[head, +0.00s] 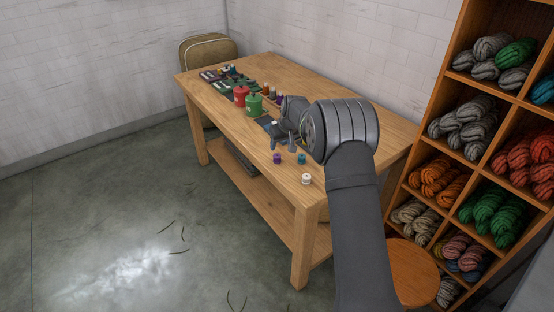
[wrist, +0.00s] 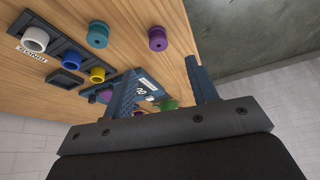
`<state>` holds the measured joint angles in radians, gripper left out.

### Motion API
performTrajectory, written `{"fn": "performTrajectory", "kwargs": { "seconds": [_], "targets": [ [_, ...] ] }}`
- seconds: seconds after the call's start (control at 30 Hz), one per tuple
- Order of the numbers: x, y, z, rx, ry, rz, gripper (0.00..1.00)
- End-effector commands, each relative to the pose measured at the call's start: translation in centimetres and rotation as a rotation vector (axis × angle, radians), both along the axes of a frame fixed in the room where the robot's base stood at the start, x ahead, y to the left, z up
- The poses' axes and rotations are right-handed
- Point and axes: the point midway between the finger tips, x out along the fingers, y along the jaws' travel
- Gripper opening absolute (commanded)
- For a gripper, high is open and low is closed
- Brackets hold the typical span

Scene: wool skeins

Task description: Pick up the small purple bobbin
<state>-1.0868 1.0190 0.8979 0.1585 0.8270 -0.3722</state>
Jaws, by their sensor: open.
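A purple bobbin (head: 277,158) stands upright near the front edge of the wooden table, just below my gripper (head: 284,142) in the head view. In the wrist view a purple bobbin (wrist: 157,38) sits near the table edge, above and apart from the fingertips. Another purple piece (wrist: 168,105) shows smaller, farther off between the fingers. I cannot tell for certain which is the small one. My gripper (wrist: 163,83) is open, its two fingers wide apart with nothing held.
A teal bobbin (head: 301,158) and a white one (head: 306,179) stand nearby on the table (head: 300,85). A dark rack (wrist: 60,47) holds white, blue and yellow bobbins. Red (head: 241,96) and green (head: 254,105) containers stand farther back. Yarn shelves (head: 447,152) are at the right.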

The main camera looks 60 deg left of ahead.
Motion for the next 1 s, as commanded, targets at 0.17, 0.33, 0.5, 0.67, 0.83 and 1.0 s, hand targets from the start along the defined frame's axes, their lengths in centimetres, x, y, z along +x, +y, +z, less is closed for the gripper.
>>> {"fn": "performTrajectory", "kwargs": {
  "seconds": [0.17,0.33,0.5,0.67,0.83,1.0],
  "targets": [
    [0.3,1.4,-3.2,0.000,0.000,0.000,0.53],
    [0.4,2.1,-4.7,0.001,0.000,0.000,0.53],
    [0.5,2.4,-5.4,0.001,0.000,0.000,0.53],
    [1.0,3.3,-7.2,0.000,0.000,0.000,0.53],
    [1.2,4.2,-8.9,0.001,-0.001,0.001,0.53],
    [1.3,4.5,-9.6,0.001,-0.001,0.001,0.53]
  ]
}}
